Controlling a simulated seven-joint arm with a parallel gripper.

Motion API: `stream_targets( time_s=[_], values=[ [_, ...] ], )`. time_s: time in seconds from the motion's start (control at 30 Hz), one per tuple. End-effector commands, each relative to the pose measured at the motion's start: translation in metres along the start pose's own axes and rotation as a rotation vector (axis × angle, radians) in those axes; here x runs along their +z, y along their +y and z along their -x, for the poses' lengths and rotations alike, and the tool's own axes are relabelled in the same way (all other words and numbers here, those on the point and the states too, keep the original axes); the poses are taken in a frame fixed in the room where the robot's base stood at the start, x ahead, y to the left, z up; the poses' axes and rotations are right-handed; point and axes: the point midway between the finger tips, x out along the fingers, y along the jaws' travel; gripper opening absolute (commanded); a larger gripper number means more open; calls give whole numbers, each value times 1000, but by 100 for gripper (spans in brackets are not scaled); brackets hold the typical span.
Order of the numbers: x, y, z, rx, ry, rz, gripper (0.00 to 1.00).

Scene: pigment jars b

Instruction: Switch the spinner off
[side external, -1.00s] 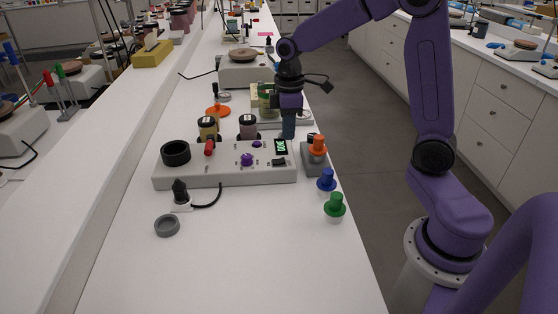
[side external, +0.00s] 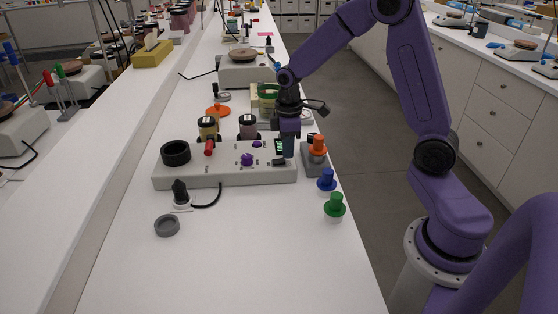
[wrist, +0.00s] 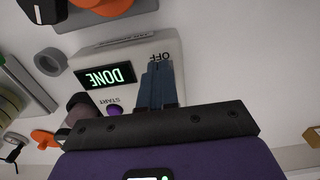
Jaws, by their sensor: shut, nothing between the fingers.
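The spinner (side external: 225,177) is a long pale grey box on the white bench. Its lit display (wrist: 110,76) reads DONE in the wrist view, upside down, beside a purple START button (wrist: 113,109). A small black rocker switch (side external: 279,162) sits near the right front of the panel. My gripper (side external: 287,155) is shut and empty, pointing down at the right end of the spinner. In the wrist view its fingertips (wrist: 160,68) lie right by the OFF label (wrist: 160,57) and cover the switch area. I cannot tell whether they touch it.
A grey holder with an orange-topped piece (side external: 318,148) stands close right of the spinner. Blue (side external: 326,180) and green (side external: 335,205) knobbed pieces stand near the bench edge. Two jars (side external: 208,127) (side external: 248,127) stand at the spinner's back. The front bench is mostly clear.

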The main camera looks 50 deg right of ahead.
Motion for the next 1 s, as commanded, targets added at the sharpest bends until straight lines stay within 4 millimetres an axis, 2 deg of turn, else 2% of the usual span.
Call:
stream_targets(
  time_s=[0.47,0.87,1.0],
  values=[
    [0,0,-2,0,0,0,0],
    [0,0,-12,-1,-1,0,0],
    [0,0,-8,1,1,0,0]
  ],
)
